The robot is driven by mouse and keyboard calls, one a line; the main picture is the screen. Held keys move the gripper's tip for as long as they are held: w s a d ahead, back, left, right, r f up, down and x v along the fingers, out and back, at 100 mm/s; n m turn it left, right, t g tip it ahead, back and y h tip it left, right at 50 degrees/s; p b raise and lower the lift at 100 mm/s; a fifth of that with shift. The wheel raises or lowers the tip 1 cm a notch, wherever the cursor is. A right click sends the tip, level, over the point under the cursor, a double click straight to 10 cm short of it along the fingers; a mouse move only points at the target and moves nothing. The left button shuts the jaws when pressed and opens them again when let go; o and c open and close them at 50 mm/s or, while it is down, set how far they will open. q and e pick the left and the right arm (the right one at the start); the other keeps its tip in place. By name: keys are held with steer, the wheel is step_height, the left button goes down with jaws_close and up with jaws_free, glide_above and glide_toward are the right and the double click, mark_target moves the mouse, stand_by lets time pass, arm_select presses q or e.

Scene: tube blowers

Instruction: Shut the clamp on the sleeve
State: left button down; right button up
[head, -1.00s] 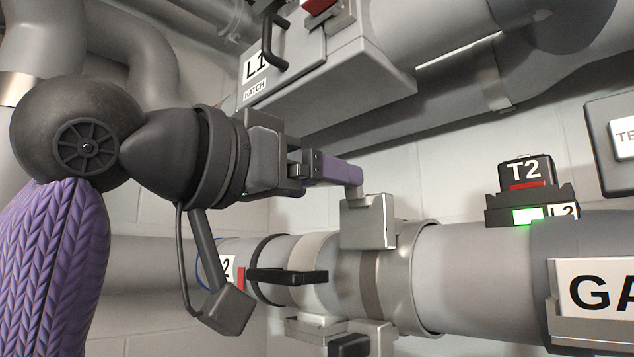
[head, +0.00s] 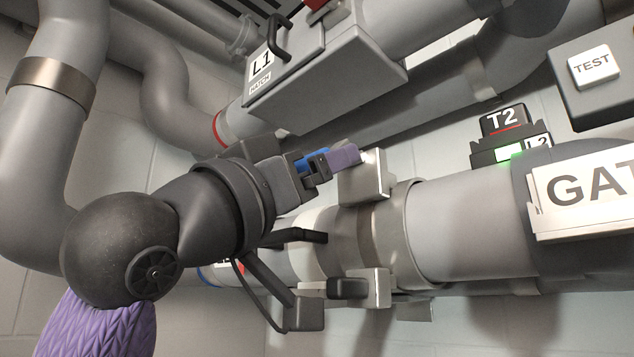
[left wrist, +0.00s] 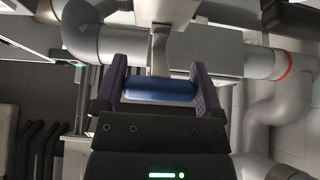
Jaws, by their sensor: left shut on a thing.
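My left gripper (head: 340,157) has purple fingers shut on a blue handle (head: 312,160) at the upper left of the clamp's metal block (head: 366,181). In the left wrist view, the blue handle (left wrist: 158,90) lies crosswise between the fingers, with a pale metal stem running away from it. The block sits on top of the sleeve (head: 345,236), a banded section around the grey pipe. The stem's joint with the block is partly hidden by the fingers. My right gripper is in neither view.
A lower metal block with a black knob (head: 347,288) is on the sleeve's underside. A black bar (head: 300,236) juts out at the sleeve's left. The L1 hatch box (head: 325,82) hangs above. A T2 unit (head: 508,138) with a green light stands right.

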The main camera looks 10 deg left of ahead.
arm_select(q)
steer(key=shift+f, duration=0.2)
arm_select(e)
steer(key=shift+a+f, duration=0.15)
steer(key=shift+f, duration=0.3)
arm_select(q)
jaws_free()
steer(key=shift+s+a, duration=0.1)
steer(key=shift+a, duration=0.1)
steer(key=shift+s+a+r+t, duration=0.1)
steer(key=shift+s+a+t, duration=0.1)
steer(key=shift+t, duration=0.1)
steer(key=shift+f+b, duration=0.3)
steer(key=shift+b, duration=0.15)
steer(key=b+v, duration=0.3)
steer(key=v, duration=0.6)
steer(key=shift+s+a, duration=0.25)
steer(key=shift+s, duration=0.05)
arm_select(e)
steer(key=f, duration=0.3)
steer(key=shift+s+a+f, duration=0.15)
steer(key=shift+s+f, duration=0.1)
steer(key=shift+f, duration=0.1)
arm_select(q)
steer(key=shift+f, duration=0.1)
